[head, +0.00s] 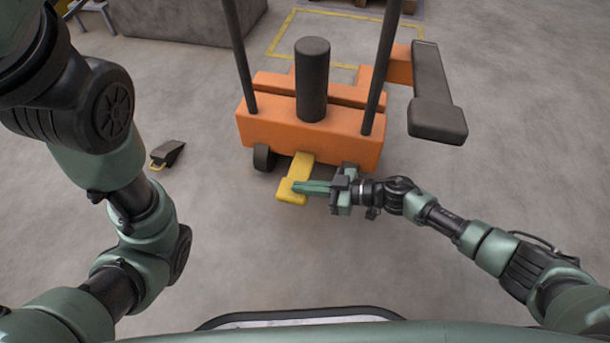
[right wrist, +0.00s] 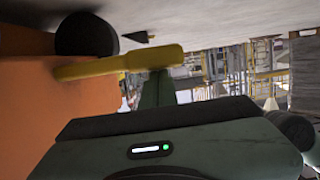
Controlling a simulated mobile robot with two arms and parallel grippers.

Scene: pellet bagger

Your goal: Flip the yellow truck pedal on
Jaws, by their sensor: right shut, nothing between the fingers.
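The yellow pedal (head: 292,191) sticks out low from the front of the orange truck (head: 300,130) in the head view. My right gripper (head: 297,187) is shut and empty, its fingers reaching left over the pedal in that view. Whether they touch it I cannot tell. In the right wrist view the yellow pedal (right wrist: 120,63) runs across just beyond the green fingers (right wrist: 158,90), beside the orange truck body (right wrist: 50,110). My left arm comes in at the left of the head view, but its gripper is out of the picture.
A black wheel (head: 264,157) shows under the truck's left side. A dark wedge (head: 167,153) lies on the floor to the left. A dark lever arm (head: 433,95) juts out at the right of the truck. The floor in front is clear.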

